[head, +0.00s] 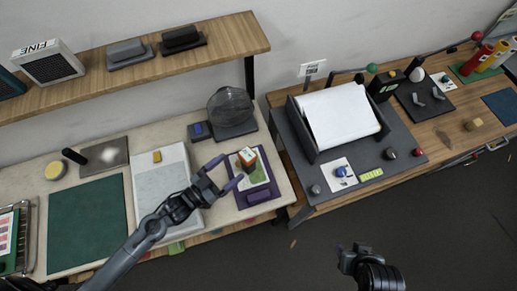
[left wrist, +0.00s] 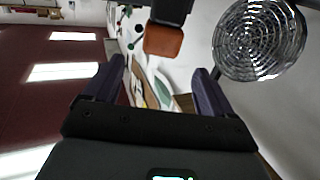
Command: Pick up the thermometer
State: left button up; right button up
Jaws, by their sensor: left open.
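I cannot make out a thermometer for certain in either view. My left gripper (head: 225,173) is open over the left part of a purple tray (head: 258,197), with nothing seen between its fingers. It also shows in the left wrist view (left wrist: 157,85), fingers spread apart. A small block with orange, white and green faces (head: 247,158) stands on the tray's printed sheet, just right of the fingertips. In the left wrist view an orange-brown block (left wrist: 164,40) lies beyond the fingers; I cannot tell what it is. My right gripper (head: 352,255) is low over the floor, small and dark.
A round wire-grilled device (head: 231,106) stands behind the tray; its grille shows in the left wrist view (left wrist: 260,40). A wooden shelf (head: 150,72) overhangs the bench. A dark sloped stand with white paper (head: 340,115) is on the right-hand bench. A green mat (head: 88,222) lies clear at left.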

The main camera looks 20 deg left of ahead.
aim_at(252, 153)
pick_arm(q)
notch_tip(252, 153, down, 2)
jog(key=shift+f+b, duration=0.15)
jog(key=shift+b, duration=0.55)
jog(key=x, duration=0.5)
jog(key=shift+p+x, duration=0.65)
jog(key=shift+x, duration=2)
jog(key=shift+d, duration=0.1)
pick_arm(e)
jog(key=shift+s+f, duration=0.75)
pick_arm(q)
jog(key=c, duration=1.3)
jog(key=shift+r, duration=0.3)
